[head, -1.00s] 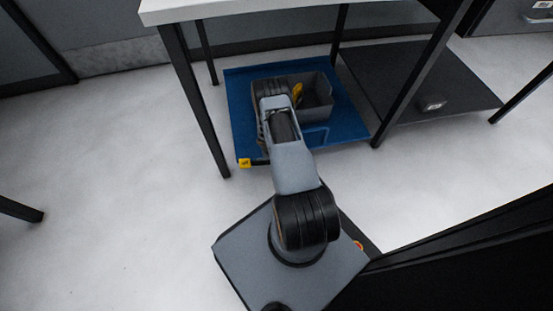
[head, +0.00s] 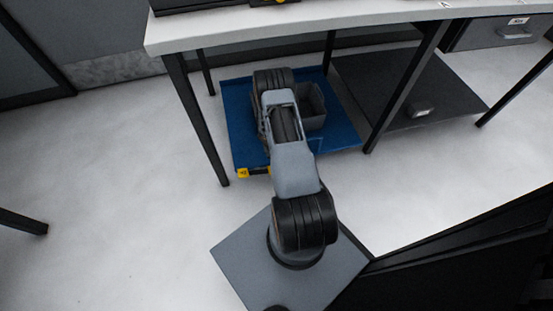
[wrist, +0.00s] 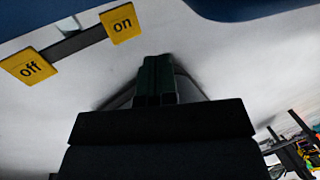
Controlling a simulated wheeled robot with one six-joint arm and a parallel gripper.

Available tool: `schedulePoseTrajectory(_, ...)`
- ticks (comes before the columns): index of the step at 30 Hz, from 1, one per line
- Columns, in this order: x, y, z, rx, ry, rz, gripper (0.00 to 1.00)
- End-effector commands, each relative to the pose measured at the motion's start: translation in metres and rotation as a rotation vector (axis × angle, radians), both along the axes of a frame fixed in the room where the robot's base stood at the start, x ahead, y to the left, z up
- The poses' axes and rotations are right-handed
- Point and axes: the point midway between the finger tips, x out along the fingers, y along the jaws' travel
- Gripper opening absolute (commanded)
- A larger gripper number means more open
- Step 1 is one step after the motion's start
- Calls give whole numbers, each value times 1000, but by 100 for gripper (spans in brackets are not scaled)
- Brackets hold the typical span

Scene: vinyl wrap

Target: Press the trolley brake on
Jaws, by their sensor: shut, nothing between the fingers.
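The blue trolley (head: 342,136) stands on the floor under the table. Its brake has two yellow plates on a dark bar at the trolley's near edge. In the wrist view the "on" plate (wrist: 121,24) is at upper left and the "off" plate (wrist: 30,66) is further left and lower. In the head view one yellow plate (head: 243,173) shows at the near left corner. My gripper (wrist: 157,65) is shut and empty, to the right of and below the "on" plate in the wrist picture, apart from it. My arm hides the gripper in the head view.
A grey open bin (head: 314,108) sits on the trolley, partly behind my arm. Table legs (head: 196,120) stand left and right of the trolley. A dark low shelf (head: 400,88) lies to the right. The floor at the left (head: 110,160) is clear.

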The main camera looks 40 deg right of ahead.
Motion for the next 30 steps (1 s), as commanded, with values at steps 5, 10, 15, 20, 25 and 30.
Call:
schedulePoseTrajectory(5, -3, -5, 24, 0, -1, -3, 0)
schedulePoseTrajectory(10, -4, -7, 31, 1, 1, -2, 0)
schedulePoseTrajectory(15, -4, -8, 33, 1, 1, -2, 0)
schedulePoseTrajectory(20, -4, -8, 32, 1, 1, -2, 0)
schedulePoseTrajectory(25, -4, -8, 32, 0, 0, -2, 0)
schedulePoseTrajectory(30, -4, -8, 32, 0, 0, -2, 0)
